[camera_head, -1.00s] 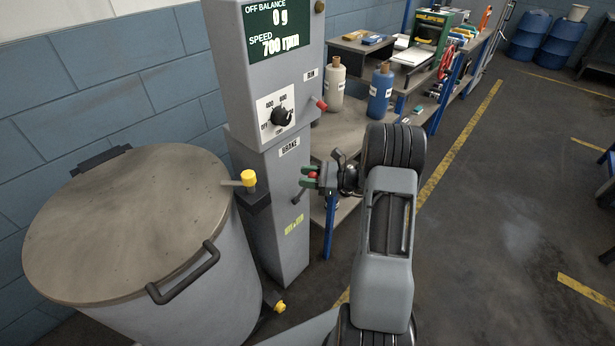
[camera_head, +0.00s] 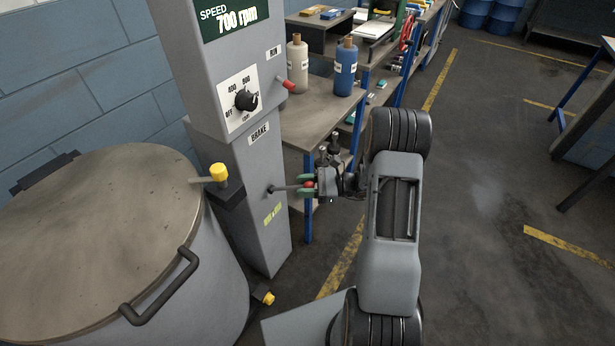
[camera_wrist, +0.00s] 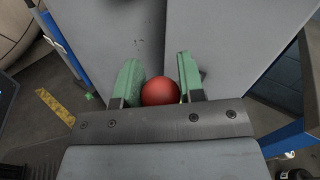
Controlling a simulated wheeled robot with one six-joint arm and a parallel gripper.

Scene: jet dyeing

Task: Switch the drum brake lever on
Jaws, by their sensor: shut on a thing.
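The drum brake lever (camera_head: 288,188) is a thin dark rod with a red ball knob (camera_head: 309,184), on the grey column below the BRAKE label (camera_head: 259,133). In the head view it points right from its pivot, nearly level. My gripper (camera_head: 307,185) has green fingers and is shut on the red knob. In the wrist view the red knob (camera_wrist: 160,92) sits between the two green fingertips, low in the opening. The rod is mostly hidden in the wrist view.
The grey column (camera_head: 250,200) carries a black dial (camera_head: 246,100) and a red-tipped RUN lever (camera_head: 287,86). A large lidded drum (camera_head: 90,230) stands left. A bench (camera_head: 310,115) with two bottles is behind my gripper. The floor on the right is open.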

